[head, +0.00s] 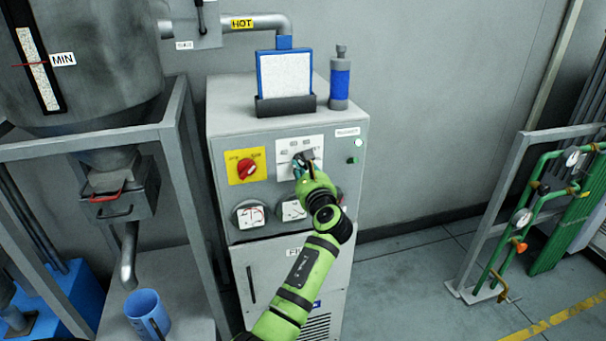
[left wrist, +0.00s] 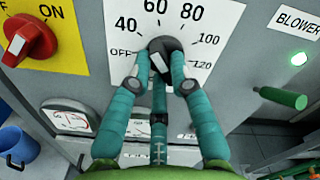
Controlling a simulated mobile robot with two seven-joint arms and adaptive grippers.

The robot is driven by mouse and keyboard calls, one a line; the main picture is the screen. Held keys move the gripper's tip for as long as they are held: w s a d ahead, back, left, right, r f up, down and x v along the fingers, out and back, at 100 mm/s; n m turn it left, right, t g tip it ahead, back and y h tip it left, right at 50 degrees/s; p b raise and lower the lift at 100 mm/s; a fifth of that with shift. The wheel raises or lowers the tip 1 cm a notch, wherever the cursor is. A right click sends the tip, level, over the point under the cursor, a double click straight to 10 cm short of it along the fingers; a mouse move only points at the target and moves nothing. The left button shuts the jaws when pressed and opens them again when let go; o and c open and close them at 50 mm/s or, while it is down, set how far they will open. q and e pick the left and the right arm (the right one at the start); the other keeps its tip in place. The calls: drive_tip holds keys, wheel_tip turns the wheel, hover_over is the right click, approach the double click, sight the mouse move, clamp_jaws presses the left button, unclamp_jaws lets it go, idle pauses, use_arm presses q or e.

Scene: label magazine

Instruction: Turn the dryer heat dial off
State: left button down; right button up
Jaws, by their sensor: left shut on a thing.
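The heat dial (left wrist: 163,45) is a dark round knob on a white scale plate marked OFF, 40, 60, 80, 100 and 120 in the left wrist view. OFF is at the lower left of the scale and 120 at the lower right. My left gripper (left wrist: 160,64) has its teal fingers closed around the knob. The fingers hide much of the knob, and I cannot tell for sure which mark it points at. In the head view my left gripper (head: 302,171) is at the dial (head: 307,156) on the grey dryer cabinet (head: 225,130). My right gripper is not in view.
A red ON/OFF switch (head: 247,169) on a yellow plate is left of the dial. A lit green lamp (left wrist: 298,58) labelled BLOWER and a green knob (left wrist: 284,97) are on the right. Gauges sit below. Green pipework (head: 530,200) stands far right, with clear floor between.

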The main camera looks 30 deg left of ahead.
use_arm(q)
drive_tip(key=shift+w+d+f+n+b, duration=0.1)
drive_tip(key=shift+f+n+b, duration=0.05)
drive_tip(key=shift+n+b, duration=2.6)
drive_tip(key=shift+f+n+b, duration=0.15)
drive_tip(key=shift+n+b, duration=1.75)
drive_tip(key=shift+n, duration=1.55)
drive_tip(key=c, duration=1.1)
unclamp_jaws()
drive_tip(key=shift+r, duration=0.1)
